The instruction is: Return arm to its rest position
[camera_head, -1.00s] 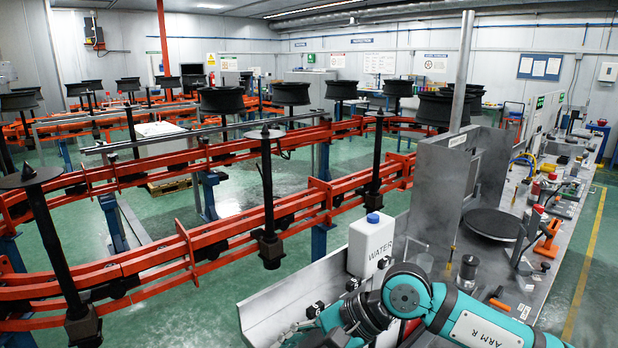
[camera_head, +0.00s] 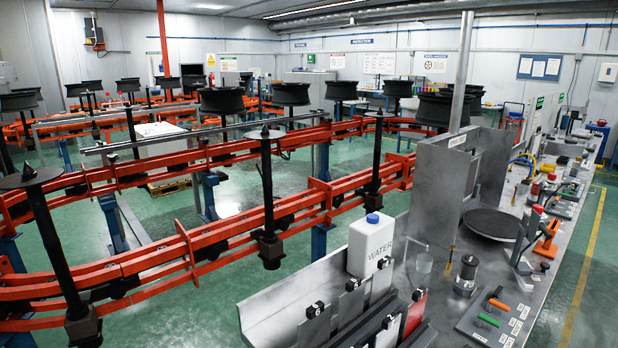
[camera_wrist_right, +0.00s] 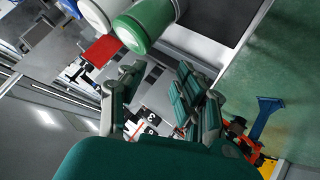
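My right gripper (camera_wrist_right: 159,76) shows in the right wrist view with its fingers apart and nothing between them. It is clear of the head view, where none of my right arm shows. My left gripper and arm are in neither current view.
The steel workbench (camera_head: 400,240) holds a white water jug (camera_head: 370,246), a rack with a red plate (camera_head: 416,312), a dark round plate (camera_head: 493,224) and tools. Orange rails (camera_head: 160,255) with black spindles stand left. The wrist view shows a green-and-white cylinder (camera_wrist_right: 146,25) and green floor.

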